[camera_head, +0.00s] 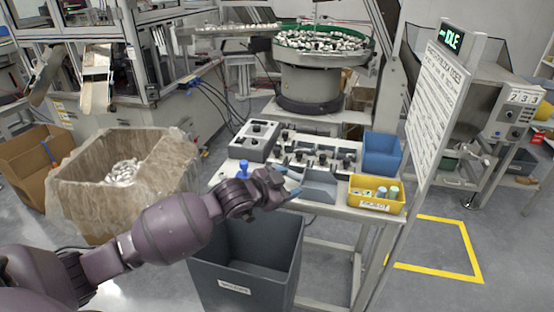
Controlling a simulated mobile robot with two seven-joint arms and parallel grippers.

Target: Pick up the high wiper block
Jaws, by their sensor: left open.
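My left arm reaches in from the lower left over the work table (338,211). My left gripper (287,184) is open at the front of the table, beside a grey tray (319,187). Small blue parts show at its fingertips; I cannot tell whether they are a block or part of the fingers. A yellow bin (376,206) to the right of the gripper holds several small pale blue and greenish pieces. No piece can be clearly told as the high wiper block at this size. My right gripper is not in view.
A dark grey bin (246,270) stands below the gripper. A blue-handled tool (243,169) stands left of it. Behind are a row of fixtures (318,156), a grey box (254,141) and a blue bin (382,153). A sign board (436,105) rises at the right.

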